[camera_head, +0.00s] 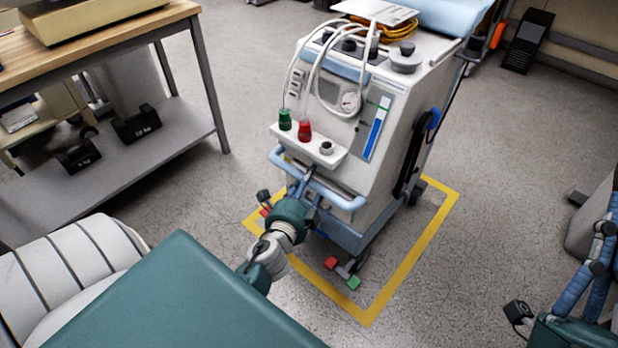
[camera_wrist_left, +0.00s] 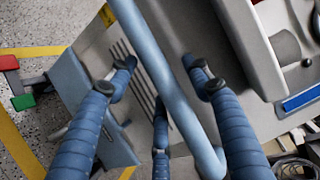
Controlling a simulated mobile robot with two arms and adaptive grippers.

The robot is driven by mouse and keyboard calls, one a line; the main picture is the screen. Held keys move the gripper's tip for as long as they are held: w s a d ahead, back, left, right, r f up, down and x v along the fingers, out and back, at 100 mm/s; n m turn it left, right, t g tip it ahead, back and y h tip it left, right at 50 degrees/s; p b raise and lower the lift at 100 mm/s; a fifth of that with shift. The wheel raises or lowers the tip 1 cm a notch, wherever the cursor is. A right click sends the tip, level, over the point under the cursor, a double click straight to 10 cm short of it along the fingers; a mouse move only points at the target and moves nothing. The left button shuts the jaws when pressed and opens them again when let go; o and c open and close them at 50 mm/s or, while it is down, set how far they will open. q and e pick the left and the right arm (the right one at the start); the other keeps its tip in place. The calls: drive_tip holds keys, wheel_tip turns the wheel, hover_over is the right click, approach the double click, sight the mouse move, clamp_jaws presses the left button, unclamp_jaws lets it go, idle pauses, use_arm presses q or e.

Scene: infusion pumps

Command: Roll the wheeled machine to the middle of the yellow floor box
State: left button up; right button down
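The wheeled machine (camera_head: 345,130), a white cart with a gauge, hoses and green and red knobs, stands upright, its base over the yellow floor box (camera_head: 412,262). It covers much of the box's back left part; bare floor shows inside the front and right lines. A light blue handle bar (camera_head: 318,188) crosses its front. My left gripper (camera_head: 303,192) is at this bar. In the left wrist view the bar (camera_wrist_left: 165,75) runs between my spread fingers (camera_wrist_left: 160,72), with no clear grip. My right gripper (camera_head: 560,275), partly cut off at lower right, is open and empty.
A wooden-topped bench (camera_head: 95,42) with weights on its lower shelf stands at left. Red and green foot pedals (camera_head: 343,272) stick out at the machine's base. A black pedal-like object (camera_head: 528,40) stands at the back right. Grey floor is clear right of the box.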

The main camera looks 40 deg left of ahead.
use_arm(q)
drive_tip(key=v, duration=0.7)
drive_tip(key=shift+s, duration=0.25)
drive_tip(key=shift+d, duration=0.1)
